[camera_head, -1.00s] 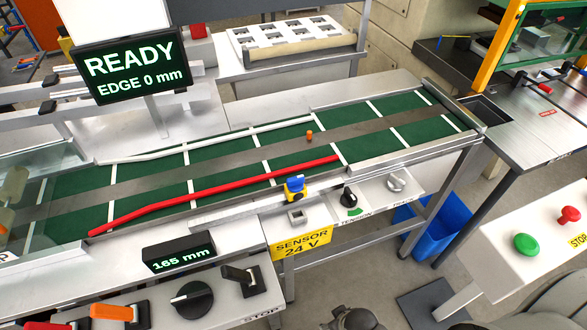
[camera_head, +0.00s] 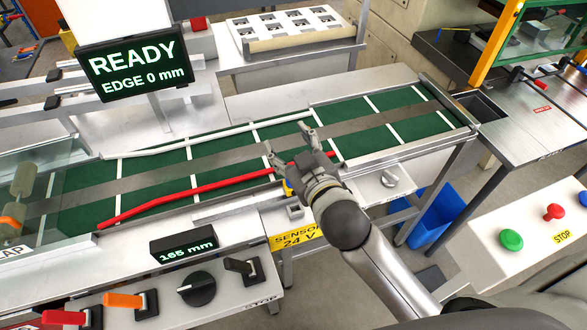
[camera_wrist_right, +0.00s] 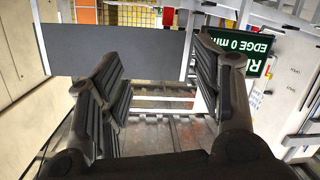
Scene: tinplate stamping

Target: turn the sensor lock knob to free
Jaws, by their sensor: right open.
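My right gripper (camera_head: 288,140) is open over the conveyor, its fingers apart above the green belt near the red rail. Its palm and wrist hide most of the blue-and-yellow sensor unit (camera_head: 288,188) on the conveyor's front rail; only a yellow sliver shows at the gripper's left side. The sensor lock knob cannot be made out. The yellow "SENSOR 24 V" label (camera_head: 296,238) is partly covered by my right arm. In the right wrist view the open fingers (camera_wrist_right: 160,80) have nothing between them. My left gripper is out of view.
The red rail (camera_head: 190,196) and white rail (camera_head: 200,143) run along the belt (camera_head: 95,212). A silver knob (camera_head: 389,179) is right of my wrist. A black rotary switch (camera_head: 197,288) and levers stand at front left. A STOP panel (camera_head: 520,262) is at right.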

